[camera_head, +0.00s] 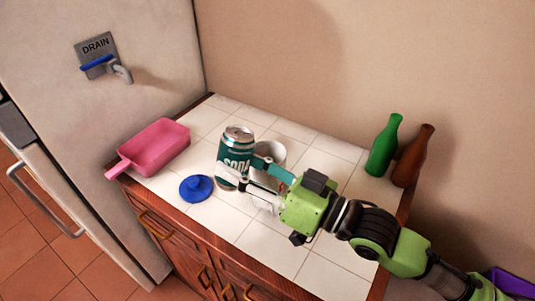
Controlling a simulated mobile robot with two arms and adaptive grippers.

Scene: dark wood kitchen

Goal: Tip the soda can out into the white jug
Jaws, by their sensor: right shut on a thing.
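The soda can (236,150) is teal and silver and stands about upright in the middle of the tiled counter. My right gripper (247,173) comes in from the right and is shut on the can. The white jug (271,152) is just behind and to the right of the can. The can and my gripper hide much of the jug. I cannot tell whether the can touches the counter. My left gripper is not in view.
A pink scoop-like container (154,147) lies at the counter's left edge. A blue lid (196,188) lies in front of the can. A green bottle (384,147) and a brown bottle (412,157) stand at the back right. The front right tiles are clear.

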